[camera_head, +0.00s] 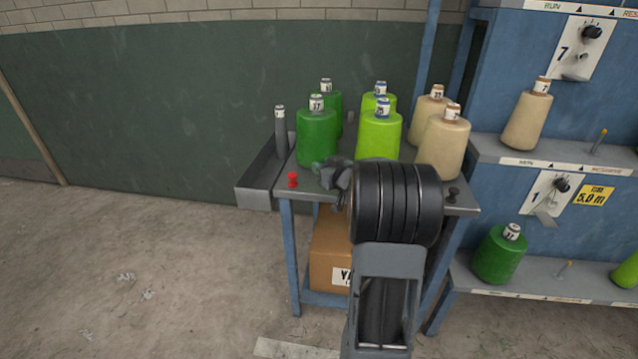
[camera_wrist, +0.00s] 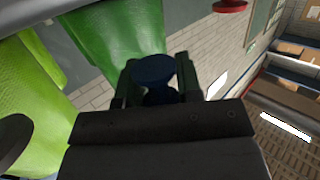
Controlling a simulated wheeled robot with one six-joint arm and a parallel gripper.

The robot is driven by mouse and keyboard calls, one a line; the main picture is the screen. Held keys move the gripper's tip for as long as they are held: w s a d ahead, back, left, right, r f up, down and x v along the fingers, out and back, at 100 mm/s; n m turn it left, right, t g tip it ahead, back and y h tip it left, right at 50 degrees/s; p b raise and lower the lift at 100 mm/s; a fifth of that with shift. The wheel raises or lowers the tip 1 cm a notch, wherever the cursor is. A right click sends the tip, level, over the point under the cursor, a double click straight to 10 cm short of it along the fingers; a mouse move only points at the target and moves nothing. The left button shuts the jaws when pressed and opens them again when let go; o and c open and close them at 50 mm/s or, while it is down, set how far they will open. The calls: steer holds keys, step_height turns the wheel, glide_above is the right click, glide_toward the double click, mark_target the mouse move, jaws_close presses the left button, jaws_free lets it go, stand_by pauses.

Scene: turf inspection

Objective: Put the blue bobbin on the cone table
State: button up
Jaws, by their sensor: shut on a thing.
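The blue bobbin (camera_wrist: 152,70) shows as a dark blue disc between my gripper's fingers (camera_wrist: 156,82) in the wrist view, and the gripper is shut on it. In the head view my gripper (camera_head: 335,176) is over the front left of the cone table (camera_head: 312,184), a grey top on blue legs. There the bobbin is hidden or too small to make out. I cannot tell whether it touches the tabletop.
Dark green cones (camera_head: 316,138), lime cones (camera_head: 379,136) and beige cones (camera_head: 442,146) stand behind my gripper. A red knob (camera_head: 292,180) is at the left front, a black knob (camera_head: 453,194) at the right. A cardboard box (camera_head: 328,250) sits below. A blue machine (camera_head: 600,210) is right.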

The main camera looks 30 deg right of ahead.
steer(key=shift+w+a+f, duration=0.2)
steer(key=shift+w+f, duration=0.2)
steer(key=shift+f, duration=0.15)
steer(key=shift+w+f+b, duration=0.15)
steer(key=shift+f+b, duration=0.6)
steer(key=shift+f, duration=0.85)
steer(key=shift+f, duration=0.2)
steer(key=o, duration=0.9)
